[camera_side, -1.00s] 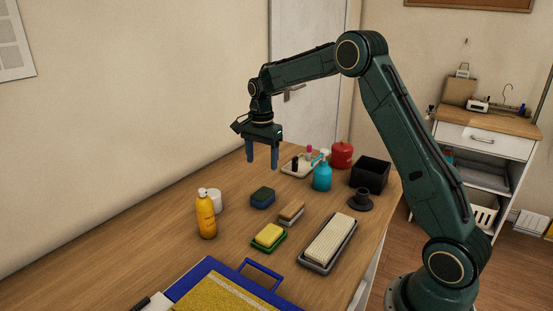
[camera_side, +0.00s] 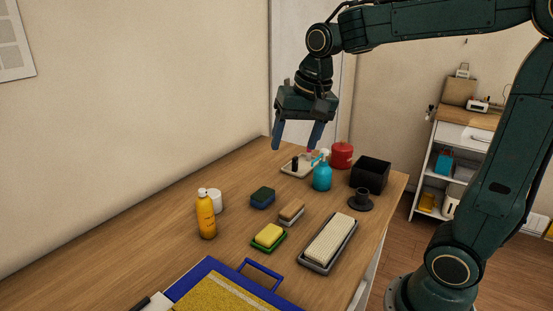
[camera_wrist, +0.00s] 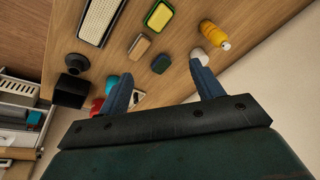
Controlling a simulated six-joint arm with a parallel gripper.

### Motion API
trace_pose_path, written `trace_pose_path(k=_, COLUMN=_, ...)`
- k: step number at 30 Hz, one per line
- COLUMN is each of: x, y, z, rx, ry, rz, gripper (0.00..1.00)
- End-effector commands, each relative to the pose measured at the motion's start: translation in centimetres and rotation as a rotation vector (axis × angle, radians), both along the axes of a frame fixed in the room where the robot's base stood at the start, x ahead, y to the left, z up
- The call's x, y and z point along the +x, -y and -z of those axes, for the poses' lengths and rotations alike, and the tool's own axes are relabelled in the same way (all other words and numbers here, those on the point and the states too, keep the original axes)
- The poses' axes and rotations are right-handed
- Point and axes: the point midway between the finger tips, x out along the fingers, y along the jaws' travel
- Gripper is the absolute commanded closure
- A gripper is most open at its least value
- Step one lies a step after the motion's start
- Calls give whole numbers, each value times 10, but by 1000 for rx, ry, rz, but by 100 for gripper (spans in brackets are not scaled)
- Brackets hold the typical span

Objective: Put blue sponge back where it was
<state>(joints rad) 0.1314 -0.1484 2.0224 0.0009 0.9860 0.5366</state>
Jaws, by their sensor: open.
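The blue sponge (camera_side: 263,195) sits on a dark blue dish on the wooden table, near the middle. It also shows in the wrist view (camera_wrist: 160,64), where it looks dark with a greenish top. My gripper (camera_side: 297,146) is open and empty, raised above the back of the table, behind and above the sponge and apart from it. In the wrist view its two fingers (camera_wrist: 163,80) are spread wide with nothing between them touching.
A yellow sponge (camera_side: 269,235) in a green dish, a tan sponge (camera_side: 291,210) and a long tray (camera_side: 315,266) stand nearby. A yellow bottle (camera_side: 206,215) is left, beside a white cup (camera_side: 215,201). A teal bottle (camera_side: 322,176), red pot (camera_side: 342,155) and black box (camera_side: 370,174) stand behind.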

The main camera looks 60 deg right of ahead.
Motion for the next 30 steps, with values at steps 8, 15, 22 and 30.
trace_pose_path(k=8, x=-66, y=-23, z=-5, rx=-74, ry=78, rz=-249, gripper=34)
trace_pose_path(k=15, x=-117, y=-37, z=6, rx=-147, ry=141, rz=-455, gripper=34)
trace_pose_path(k=22, x=-148, y=-43, z=20, rx=-202, ry=183, rz=-593, gripper=34)
trace_pose_path(k=30, x=-156, y=-45, z=25, rx=-218, ry=193, rz=-633, gripper=34)
